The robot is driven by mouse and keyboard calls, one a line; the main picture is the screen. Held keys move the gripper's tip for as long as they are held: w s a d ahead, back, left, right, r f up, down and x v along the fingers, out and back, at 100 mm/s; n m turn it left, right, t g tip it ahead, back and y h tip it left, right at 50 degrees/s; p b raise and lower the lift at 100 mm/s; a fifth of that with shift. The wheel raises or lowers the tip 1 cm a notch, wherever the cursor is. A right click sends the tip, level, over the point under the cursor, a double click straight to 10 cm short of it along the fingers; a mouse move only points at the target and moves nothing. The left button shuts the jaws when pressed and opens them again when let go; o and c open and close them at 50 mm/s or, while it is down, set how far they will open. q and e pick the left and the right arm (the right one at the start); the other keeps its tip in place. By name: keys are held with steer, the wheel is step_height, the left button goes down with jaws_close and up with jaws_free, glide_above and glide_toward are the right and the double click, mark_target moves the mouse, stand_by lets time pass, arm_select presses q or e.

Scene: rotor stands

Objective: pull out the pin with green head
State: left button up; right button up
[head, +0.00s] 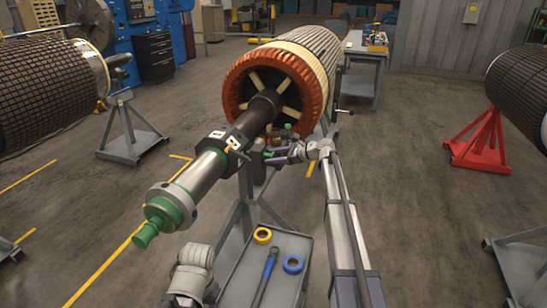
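A large rotor (300,55) with a copper-coloured end ring rests on a grey stand, its dark shaft pointing toward me. Small green parts show beside the shaft near the stand top; one green bit (268,154) is at my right gripper's fingertips and may be the pin's green head. The pin's body is hidden or too small to make out. My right gripper (272,156) reaches in from the right, its dark fingers at the stand top. I cannot tell whether they are closed on the pin. Part of my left arm shows at the bottom, without visible fingers.
The shaft (210,168) ends in a green tip (145,235). A grey tray (280,245) below holds yellow and blue tape rolls and a blue-handled tool. Other rotors stand left (50,90) and right, the latter above a red stand (480,145). Open floor lies between.

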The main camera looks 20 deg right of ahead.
jaws_close()
stand_by(1.0)
